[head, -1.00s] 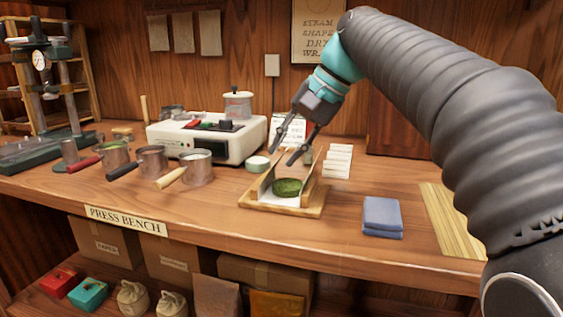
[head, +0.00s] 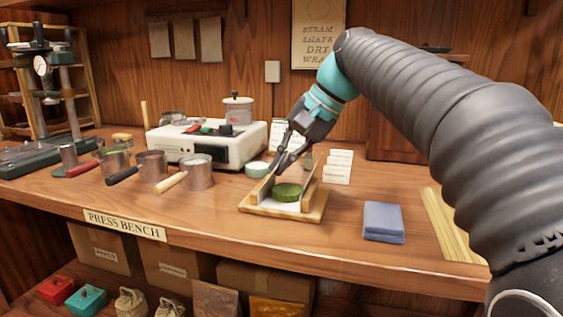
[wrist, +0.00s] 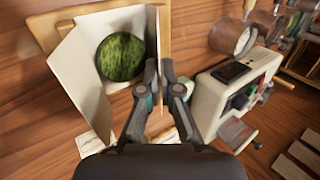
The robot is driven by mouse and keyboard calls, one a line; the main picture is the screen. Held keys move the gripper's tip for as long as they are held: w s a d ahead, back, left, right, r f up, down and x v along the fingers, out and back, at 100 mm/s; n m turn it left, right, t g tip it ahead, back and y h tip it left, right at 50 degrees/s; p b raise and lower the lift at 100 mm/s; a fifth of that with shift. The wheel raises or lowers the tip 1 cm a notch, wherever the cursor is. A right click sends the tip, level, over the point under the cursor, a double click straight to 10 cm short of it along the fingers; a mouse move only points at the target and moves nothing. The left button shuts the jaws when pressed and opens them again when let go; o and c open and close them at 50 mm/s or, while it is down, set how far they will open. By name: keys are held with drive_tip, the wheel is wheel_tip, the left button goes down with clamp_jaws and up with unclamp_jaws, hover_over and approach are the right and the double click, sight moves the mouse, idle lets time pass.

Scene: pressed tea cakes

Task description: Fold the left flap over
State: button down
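The dark green tea cake (head: 287,192) lies on white wrapping paper on a wooden tray (head: 285,214). It shows round and whole in the wrist view (wrist: 122,57). The left flap (head: 261,189) stands upright beside the cake. In the wrist view this flap (wrist: 164,35) appears almost edge-on, right of the cake. The opposite flap (wrist: 75,72) also stands up, leaning outward. My gripper (head: 274,171) is at the left flap's upper edge. Its fingers (wrist: 160,68) are close together, one on each side of the flap, and appear shut on it.
A white machine (head: 212,140) and metal cups with handles (head: 198,172) stand to the left. A small green-white tin (head: 257,169) is just behind the tray.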

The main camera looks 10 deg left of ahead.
drive_tip(key=shift+d+f+y+b, duration=0.25)
drive_tip(key=shift+y+b, duration=0.1)
drive_tip(key=shift+y, duration=0.25)
drive_tip(key=shift+r, duration=0.1)
drive_tip(key=c, duration=1.4)
unclamp_jaws()
drive_tip(key=v, duration=1.2)
